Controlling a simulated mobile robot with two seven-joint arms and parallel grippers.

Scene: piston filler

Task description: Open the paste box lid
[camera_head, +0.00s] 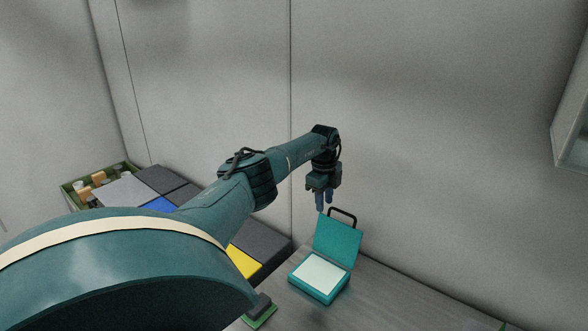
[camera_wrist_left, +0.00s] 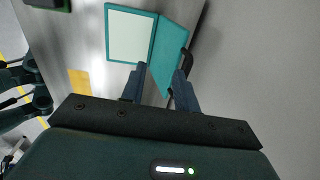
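The teal paste box (camera_head: 318,292) stands on the grey table with white content (camera_head: 320,272) showing inside. Its lid (camera_head: 338,240) is raised, leaning back from the box, with a black handle (camera_head: 343,216) on its top edge. The box (camera_wrist_left: 108,40), lid (camera_wrist_left: 167,58) and handle (camera_wrist_left: 187,62) also show in the left wrist view. My left gripper (camera_head: 325,206) points down just above the lid, near the handle. In the left wrist view its fingers (camera_wrist_left: 157,82) are apart with nothing gripped between them. My right gripper is not seen.
A grey wall (camera_head: 430,130) stands close behind the table (camera_head: 390,300). At the left are dark grey, blue and yellow panels (camera_head: 243,262) and a green-edged crate (camera_head: 72,197) with small items. A small dark object on a green base (camera_head: 262,312) sits left of the box.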

